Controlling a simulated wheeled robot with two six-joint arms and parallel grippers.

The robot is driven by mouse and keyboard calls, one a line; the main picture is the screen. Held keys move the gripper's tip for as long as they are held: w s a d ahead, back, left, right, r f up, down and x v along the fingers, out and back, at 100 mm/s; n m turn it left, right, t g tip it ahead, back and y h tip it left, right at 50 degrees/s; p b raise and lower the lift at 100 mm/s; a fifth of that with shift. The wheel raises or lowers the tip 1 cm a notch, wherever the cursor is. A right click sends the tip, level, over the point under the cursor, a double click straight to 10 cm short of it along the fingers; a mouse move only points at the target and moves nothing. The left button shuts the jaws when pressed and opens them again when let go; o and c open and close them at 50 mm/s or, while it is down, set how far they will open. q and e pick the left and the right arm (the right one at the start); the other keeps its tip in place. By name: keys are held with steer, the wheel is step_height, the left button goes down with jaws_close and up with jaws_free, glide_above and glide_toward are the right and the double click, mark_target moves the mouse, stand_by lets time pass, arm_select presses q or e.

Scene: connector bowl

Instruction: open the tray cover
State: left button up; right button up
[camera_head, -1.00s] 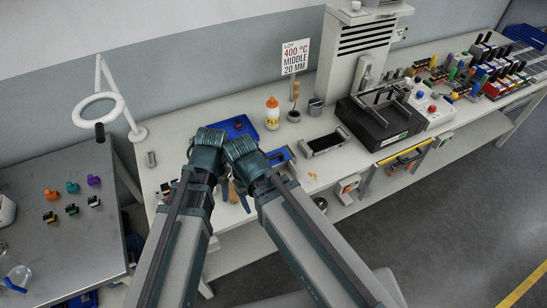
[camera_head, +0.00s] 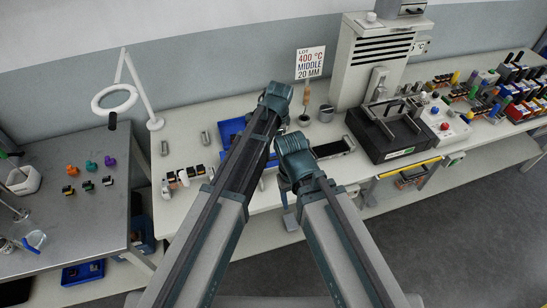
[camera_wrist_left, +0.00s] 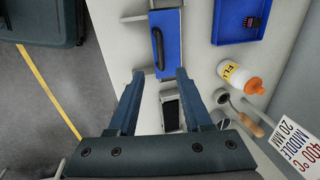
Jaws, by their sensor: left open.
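A flat blue panel (camera_wrist_left: 172,42) with a black bar handle (camera_wrist_left: 158,52) lies in a pale frame in the left wrist view; it looks like the tray cover, lying flat. A strip of blue between my arms in the head view may be the same panel. My left gripper (camera_wrist_left: 159,82) is open and empty, its two fingers reaching toward the panel's near end. I cannot tell its height above the panel. My right arm's wrist (camera_head: 293,146) shows in the head view, but its fingertips are not clear.
A blue bin (camera_wrist_left: 240,20) holds a dark connector. The flux bottle (camera_wrist_left: 240,77) lies in view beside it, near a cup with a wooden-handled tool (camera_wrist_left: 242,118) and the sign (camera_wrist_left: 296,150). A dark tray with handles (camera_head: 332,148) and a black machine (camera_head: 390,135) stand right of my arms.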

mark_target(272, 158)
arm_select(q)
steer(key=f+b, duration=0.4)
steer(key=w+f+b, duration=0.1)
steer(key=f+b, duration=0.3)
steer(key=w+f+b, duration=0.1)
steer(key=f+b, duration=0.2)
steer(key=f, duration=0.1)
steer(key=shift+w+a+f+b, duration=0.2)
steer(key=shift+a+b, duration=0.2)
jaws_close()
stand_by(0.9)
